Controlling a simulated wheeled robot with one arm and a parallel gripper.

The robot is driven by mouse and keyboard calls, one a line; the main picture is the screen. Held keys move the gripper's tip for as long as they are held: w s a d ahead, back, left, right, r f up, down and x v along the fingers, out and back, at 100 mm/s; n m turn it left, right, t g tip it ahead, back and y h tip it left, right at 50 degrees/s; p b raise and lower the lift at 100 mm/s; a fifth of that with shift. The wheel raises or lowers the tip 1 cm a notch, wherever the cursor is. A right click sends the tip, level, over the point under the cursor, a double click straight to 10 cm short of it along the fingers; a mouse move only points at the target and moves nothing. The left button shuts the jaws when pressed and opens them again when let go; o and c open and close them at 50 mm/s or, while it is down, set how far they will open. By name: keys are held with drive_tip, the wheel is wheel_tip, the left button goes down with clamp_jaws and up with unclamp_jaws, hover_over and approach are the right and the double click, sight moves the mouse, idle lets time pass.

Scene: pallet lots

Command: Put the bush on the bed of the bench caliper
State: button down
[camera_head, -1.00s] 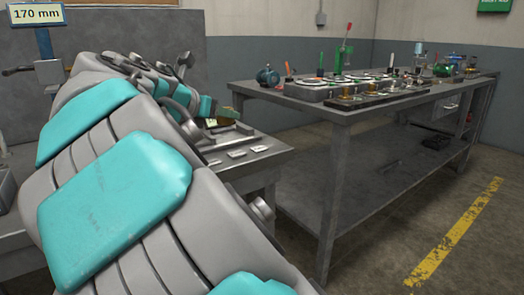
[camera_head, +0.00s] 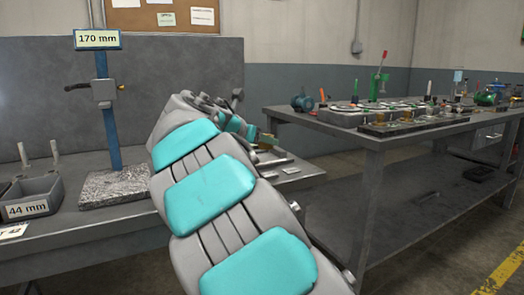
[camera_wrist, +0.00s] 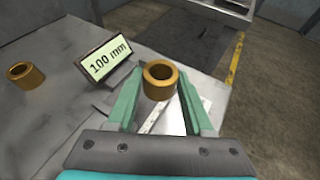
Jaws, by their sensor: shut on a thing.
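In the wrist view my gripper (camera_wrist: 160,82) has its two green fingers on either side of a brass-coloured bush (camera_wrist: 160,68) and is shut on it. The bush's open bore faces the camera. Below it lie pale flat bars on the grey bench; I cannot tell whether they belong to the bench caliper. A second brass-coloured bush (camera_wrist: 25,76) stands on the bench at the left, apart from my gripper. In the head view my arm hides most of the bench around my gripper, and the bush there is too small to make out.
A "100 mm" sign (camera_wrist: 105,60) stands left of my gripper. In the head view a blue-columned stand (camera_head: 108,115) with a "170 mm" sign (camera_head: 97,40) and a "44 mm" bin (camera_head: 35,205) are at left. A second table (camera_head: 375,138) carrying several items stands at right.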

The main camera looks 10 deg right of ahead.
sight(261, 159)
drive_tip(key=w, duration=0.4)
drive_tip(key=shift+d+f, duration=0.2)
drive_tip(key=shift+f, duration=0.05)
drive_tip(key=shift+f+b, duration=0.45)
drive_tip(key=shift+f, duration=1.2)
drive_tip(key=shift+c, duration=1.4)
unclamp_jaws()
drive_tip(key=shift+f, duration=0.2)
drive_tip(key=shift+s+a+r, duration=0.1)
drive_tip(key=shift+r, duration=0.1)
drive_tip(key=p+v, duration=0.1)
drive_tip(key=v, duration=1)
drive_tip(key=shift+s+a+r, duration=0.1)
drive_tip(key=shift+s+a, duration=0.1)
drive_tip(key=shift+s, duration=0.15)
